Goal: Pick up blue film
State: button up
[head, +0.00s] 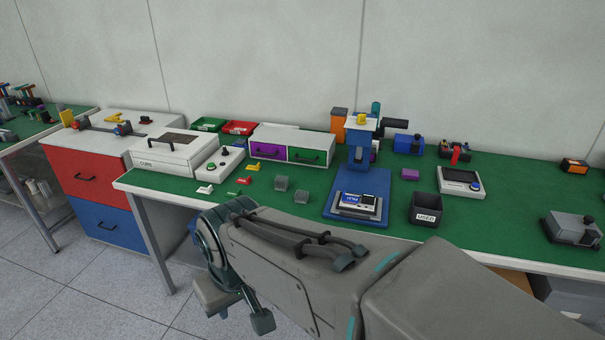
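A small blue piece with white lettering that looks like the film (360,198) lies on a grey and white plate (345,211). The plate rests on the base of a blue press (373,183) on the green-topped bench (310,215). My gripper (238,309) hangs below my wrist in front of the bench's front edge, low and left of the film. Its two fingers look apart, with nothing seen between them. My arm crosses the lower middle and right and hides part of the bench edge.
A black bin (425,210) stands right of the press. A drawer box (291,146), a white lidded box (175,153) and a button panel (220,162) stand farther left.

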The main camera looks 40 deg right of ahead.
aim_at(345, 198)
jog(key=z, duration=0.6)
jog(key=i, duration=0.85)
jog(key=z, duration=1.3)
jog(key=i, duration=0.4)
jog(key=z, duration=0.45)
